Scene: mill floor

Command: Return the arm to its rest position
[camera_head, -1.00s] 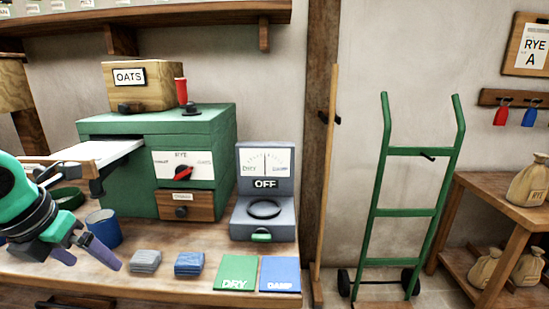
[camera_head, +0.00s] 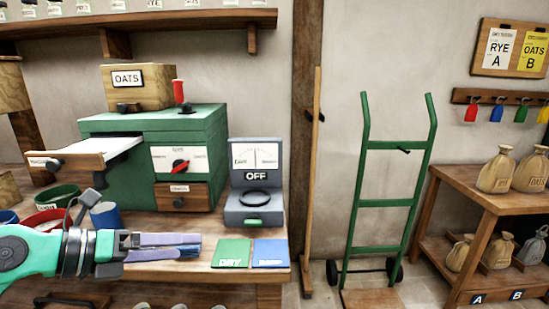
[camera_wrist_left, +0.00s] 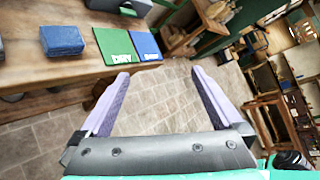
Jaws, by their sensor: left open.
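My left arm comes in low at the left of the head view, with its gripper (camera_head: 175,247) pointing right, in front of the workbench (camera_head: 200,225). In the left wrist view the gripper (camera_wrist_left: 160,85) shows two lilac fingers wide apart with nothing between them. Beyond them is bare tiled floor. A blue block (camera_wrist_left: 63,40) lies on the bench to their left; the gripper mostly hides it in the head view. My right gripper is not in view.
The green mill (camera_head: 125,170), grey OFF meter (camera_head: 254,205), green DRY card (camera_head: 231,253) and blue DAMP card (camera_head: 270,253) are on the bench. A green hand truck (camera_head: 383,202) and a shelf with sacks (camera_head: 495,173) stand right. Floor between is partly clear.

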